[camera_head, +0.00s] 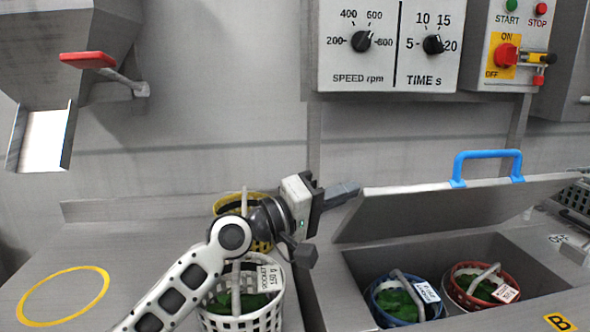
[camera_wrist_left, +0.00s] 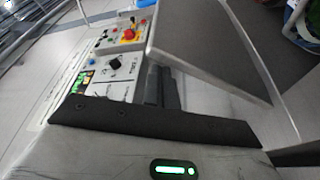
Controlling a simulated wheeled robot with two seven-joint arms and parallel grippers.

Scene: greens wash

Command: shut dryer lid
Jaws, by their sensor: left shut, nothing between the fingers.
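The dryer lid (camera_head: 430,208) is a grey panel with a blue handle (camera_head: 487,154). It stands partly open, tilted above the dryer (camera_head: 350,262). Inside the dryer are a blue basket (camera_head: 383,313) and a red basket (camera_head: 457,293), both with greens. My left gripper (camera_head: 350,190) is shut and empty beside the lid's left edge; I cannot tell whether it touches the lid. In the left wrist view the shut fingers (camera_wrist_left: 166,90) point toward the lid (camera_wrist_left: 212,40). My right gripper is not in view.
A white basket of greens (camera_head: 245,318) stands below my left forearm, with a yellow basket (camera_head: 228,203) behind. A yellow ring (camera_head: 62,297) marks clear counter at left. Speed and time dials (camera_head: 388,45) and a switch box (camera_head: 515,48) are on the wall. A red-handled chute (camera_head: 88,60) hangs upper left.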

